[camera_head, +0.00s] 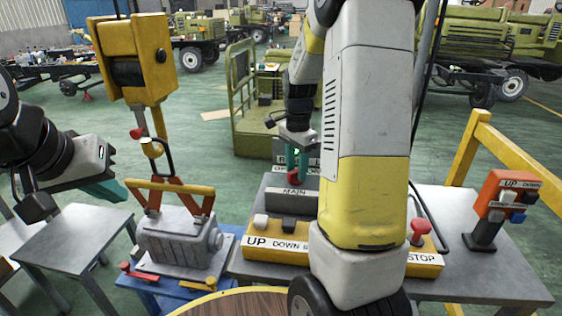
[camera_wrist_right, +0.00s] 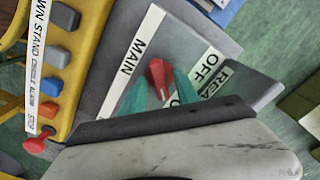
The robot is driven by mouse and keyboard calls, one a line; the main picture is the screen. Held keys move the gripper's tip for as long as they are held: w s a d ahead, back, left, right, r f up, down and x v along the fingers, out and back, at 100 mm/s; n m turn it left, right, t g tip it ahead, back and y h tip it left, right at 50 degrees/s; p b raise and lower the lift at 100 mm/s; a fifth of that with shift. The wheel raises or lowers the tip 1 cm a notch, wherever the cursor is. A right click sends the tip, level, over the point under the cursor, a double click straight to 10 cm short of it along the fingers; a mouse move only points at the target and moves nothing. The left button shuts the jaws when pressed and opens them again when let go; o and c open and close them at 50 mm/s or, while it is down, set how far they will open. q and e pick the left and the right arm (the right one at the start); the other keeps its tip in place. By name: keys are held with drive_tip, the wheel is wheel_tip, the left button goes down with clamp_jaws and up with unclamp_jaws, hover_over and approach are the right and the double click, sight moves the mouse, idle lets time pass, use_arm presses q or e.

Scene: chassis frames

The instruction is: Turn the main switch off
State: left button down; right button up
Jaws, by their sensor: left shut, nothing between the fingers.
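The main switch is a red knob (camera_wrist_right: 160,78) on a grey box (camera_wrist_right: 200,45) labelled MAIN and OFF, with another label partly covered. The red knob also shows in the head view (camera_head: 293,175), behind the yellow button panel. My right gripper (camera_wrist_right: 160,92) is at the knob, with one teal finger on each side. The knob fills the gap between the fingertips, so the gripper appears shut on it. My left gripper (camera_head: 118,190) is at the left of the head view, shut and empty, well away from the switch, near the yellow hoist.
The yellow button panel (camera_head: 275,243) with UP, DOWN and a red STOP button (camera_head: 420,228) stands in front of the switch box. An orange button box (camera_head: 500,200) stands on the table's right. A yellow hoist (camera_head: 135,60) hangs over a grey machine block (camera_head: 180,240) at the left.

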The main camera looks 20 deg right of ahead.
clamp_jaws()
drive_tip(key=shift+n, duration=0.4)
drive_tip(key=n, duration=0.3)
drive_tip(key=shift+n, duration=0.4)
drive_tip(key=n, duration=0.4)
drive_tip(key=shift+n, duration=0.3)
drive_tip(key=n, duration=0.8)
drive_tip(key=shift+n, duration=0.3)
